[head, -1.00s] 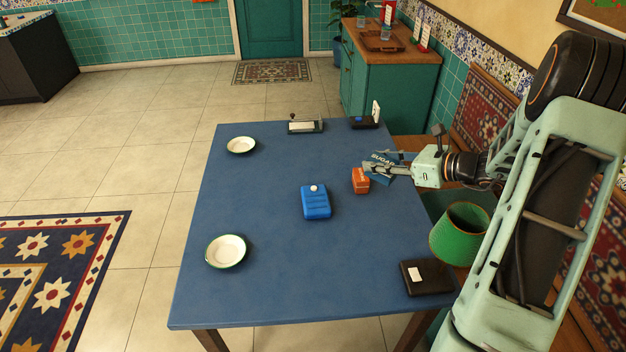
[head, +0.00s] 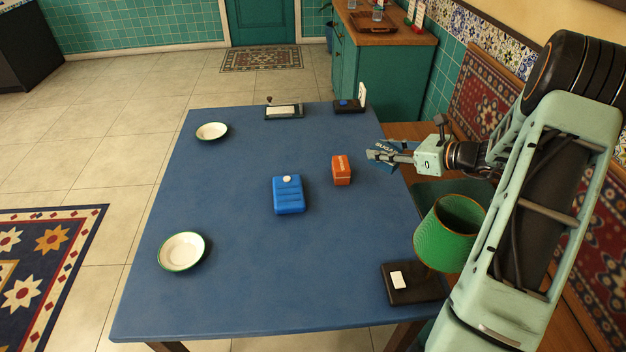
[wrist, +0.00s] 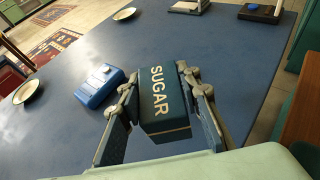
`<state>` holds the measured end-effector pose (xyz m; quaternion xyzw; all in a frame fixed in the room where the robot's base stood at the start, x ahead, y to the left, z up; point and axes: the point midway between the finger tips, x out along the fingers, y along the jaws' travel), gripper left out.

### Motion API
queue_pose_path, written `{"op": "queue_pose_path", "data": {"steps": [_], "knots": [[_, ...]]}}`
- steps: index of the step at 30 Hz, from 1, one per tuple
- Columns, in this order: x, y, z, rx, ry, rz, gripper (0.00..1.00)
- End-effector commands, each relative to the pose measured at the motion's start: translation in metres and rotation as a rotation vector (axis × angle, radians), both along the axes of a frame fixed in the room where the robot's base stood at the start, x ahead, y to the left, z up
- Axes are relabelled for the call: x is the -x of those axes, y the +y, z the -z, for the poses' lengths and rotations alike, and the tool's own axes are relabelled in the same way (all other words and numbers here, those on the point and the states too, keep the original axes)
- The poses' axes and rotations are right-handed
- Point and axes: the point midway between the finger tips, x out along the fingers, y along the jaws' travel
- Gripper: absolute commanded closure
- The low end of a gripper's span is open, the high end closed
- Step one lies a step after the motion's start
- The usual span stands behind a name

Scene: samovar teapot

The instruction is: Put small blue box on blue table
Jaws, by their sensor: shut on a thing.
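My gripper (head: 376,155) is shut on a small dark blue box marked SUGAR (wrist: 165,98). The box also shows in the head view (head: 384,149), partly covered by the fingers. In the wrist view the box sits between both fingers. In the head view, gripper and box appear at the right edge of the blue table (head: 235,240), and the box looks held above it. I cannot tell the exact height. A brighter blue box with a white knob (head: 288,197) lies mid-table, left of my gripper; it also shows in the wrist view (wrist: 101,88).
An orange box (head: 342,171) stands just left of my gripper. A green lampshade (head: 448,232) and a black box with a white label (head: 420,290) are at front right. Two plates (head: 211,131) (head: 182,251) lie on the left. The front-middle tabletop is clear.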

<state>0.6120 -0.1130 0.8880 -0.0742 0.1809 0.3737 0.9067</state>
Motion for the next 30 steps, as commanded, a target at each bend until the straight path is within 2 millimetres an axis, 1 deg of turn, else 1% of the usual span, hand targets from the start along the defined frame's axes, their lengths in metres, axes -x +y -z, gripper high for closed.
{"op": "queue_pose_path", "data": {"steps": [2,4,10,12,17,23,25,30], "knots": [[0.0,0.0,0.002,-0.001,0.001,0.0,0.93],[0.0,0.0,0.012,-0.002,0.002,0.0,0.93],[0.0,0.0,0.049,-0.003,0.002,-0.001,0.93],[0.0,0.0,0.057,-0.002,0.001,0.0,0.93],[0.0,0.0,0.068,-0.001,0.0,0.0,0.93],[0.0,0.0,0.096,-0.002,0.003,0.0,0.93],[0.0,0.0,0.1,0.0,0.0,0.0,0.93],[0.0,0.0,0.099,0.001,-0.001,0.0,0.93]]}}
